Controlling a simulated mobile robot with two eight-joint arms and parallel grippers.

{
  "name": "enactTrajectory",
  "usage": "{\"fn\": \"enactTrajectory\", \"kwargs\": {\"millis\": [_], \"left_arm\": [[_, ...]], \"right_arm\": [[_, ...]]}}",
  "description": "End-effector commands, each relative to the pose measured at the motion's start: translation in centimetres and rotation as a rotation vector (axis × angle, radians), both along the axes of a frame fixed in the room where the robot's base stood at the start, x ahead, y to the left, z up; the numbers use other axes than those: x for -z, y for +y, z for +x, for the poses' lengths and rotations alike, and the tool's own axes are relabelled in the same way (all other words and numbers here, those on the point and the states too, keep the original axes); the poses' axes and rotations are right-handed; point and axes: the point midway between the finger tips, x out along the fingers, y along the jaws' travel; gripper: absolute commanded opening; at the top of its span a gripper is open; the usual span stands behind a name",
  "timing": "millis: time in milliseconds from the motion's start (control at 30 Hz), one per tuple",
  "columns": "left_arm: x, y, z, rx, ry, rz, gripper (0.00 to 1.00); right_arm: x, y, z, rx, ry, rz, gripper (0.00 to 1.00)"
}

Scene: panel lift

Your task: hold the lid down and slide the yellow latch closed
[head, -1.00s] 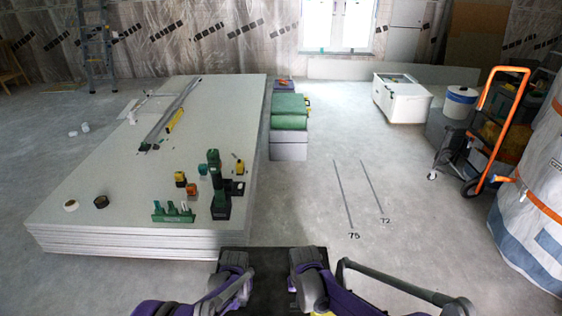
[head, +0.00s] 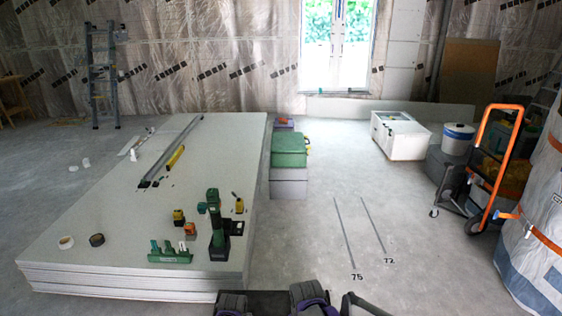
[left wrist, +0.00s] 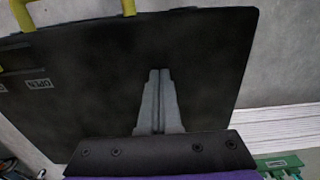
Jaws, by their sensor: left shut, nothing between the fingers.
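A flat black panel (left wrist: 85,65) with a small OPEN label (left wrist: 38,84) fills much of the left wrist view. A yellow bar (left wrist: 128,8) shows at its top edge, and another yellow piece (left wrist: 22,15) is at the upper left. I cannot tell which yellow part is the latch. My left gripper (left wrist: 160,72) is shut and empty, its grey fingers together in front of the panel; contact cannot be told. In the head view a dark surface (head: 262,301) shows at the bottom between my arms. My right gripper is out of view.
A stack of pale boards (head: 90,225) at left carries green holders (head: 170,256), tape rolls and a yellow level (head: 175,157). An orange hand truck (head: 497,160) stands at right.

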Motion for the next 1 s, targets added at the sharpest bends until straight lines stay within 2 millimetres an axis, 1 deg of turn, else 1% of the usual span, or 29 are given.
{"fn": "enactTrajectory", "kwargs": {"millis": [300,1000], "left_arm": [[-2.2,0.0,0.0,0.000,-0.001,0.001,0.00],[-6.4,0.1,0.0,0.000,-0.001,0.001,0.00]], "right_arm": [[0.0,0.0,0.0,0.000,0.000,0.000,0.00],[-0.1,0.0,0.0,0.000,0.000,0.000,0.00]]}}
